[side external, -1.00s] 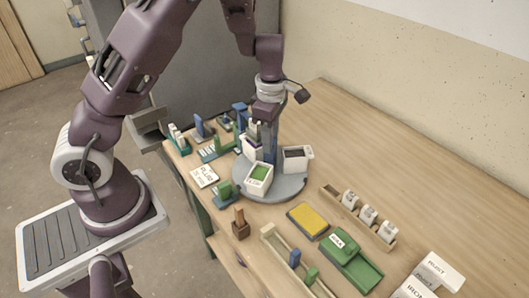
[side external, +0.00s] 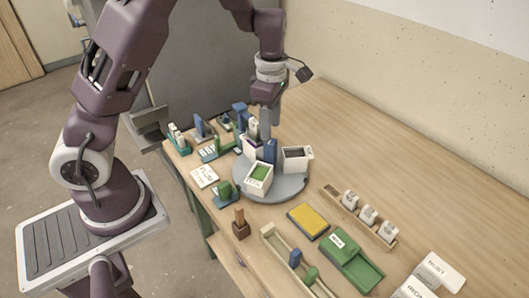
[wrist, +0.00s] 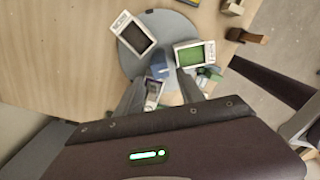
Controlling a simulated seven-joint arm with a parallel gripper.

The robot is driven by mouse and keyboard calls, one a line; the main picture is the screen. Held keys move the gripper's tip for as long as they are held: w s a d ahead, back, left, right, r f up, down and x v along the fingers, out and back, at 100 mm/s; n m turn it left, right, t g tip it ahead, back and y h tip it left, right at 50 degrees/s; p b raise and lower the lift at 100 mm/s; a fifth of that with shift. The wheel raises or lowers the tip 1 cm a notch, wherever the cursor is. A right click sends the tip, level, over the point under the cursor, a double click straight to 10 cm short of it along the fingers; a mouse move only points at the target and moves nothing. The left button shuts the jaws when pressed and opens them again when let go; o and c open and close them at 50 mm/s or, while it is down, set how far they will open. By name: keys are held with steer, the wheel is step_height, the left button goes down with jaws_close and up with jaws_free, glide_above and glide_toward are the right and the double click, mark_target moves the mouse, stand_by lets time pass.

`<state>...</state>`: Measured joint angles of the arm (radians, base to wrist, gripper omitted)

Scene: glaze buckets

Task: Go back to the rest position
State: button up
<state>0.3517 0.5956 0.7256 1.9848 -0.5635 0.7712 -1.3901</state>
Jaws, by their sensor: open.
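My gripper (side external: 264,122) is above the round grey turntable (side external: 285,187), higher than the things on it, with its fingers apart and nothing seen between them. In the wrist view my gripper (wrist: 163,95) shows two dark fingers over the turntable's near part. On the turntable stand a white bucket with green inside (side external: 259,174), a white bucket with a dark inside (side external: 296,157) and a third white container (side external: 250,146) at the back left. A blue block (side external: 271,151) stands among them. The wrist view also shows the green bucket (wrist: 190,54) and the dark one (wrist: 133,35).
A yellow pad (side external: 308,221), a green tray (side external: 352,262), a wooden rack with white tags (side external: 360,216) and a long wooden tray (side external: 285,250) lie in front. Several small racks (side external: 210,152) stand at the back left. The table's right side (side external: 400,150) is clear.

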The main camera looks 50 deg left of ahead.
step_height(320, 180, up, 2)
steer(key=shift+r, duration=0.1)
steer(key=s+d+r+m+t+h, duration=0.2)
steer(key=s+d+r+m, duration=0.4)
steer(key=s+r+m, duration=0.5)
steer(key=s+r+m+t+y, duration=0.2)
steer(key=s+r+m+t, duration=0.1)
steer(key=s+m, duration=0.9)
steer(key=shift+s+d+r+m+t, duration=0.25)
steer(key=shift+d+m+t, duration=0.1)
steer(key=shift+m, duration=0.15)
steer(key=shift+w, duration=0.1)
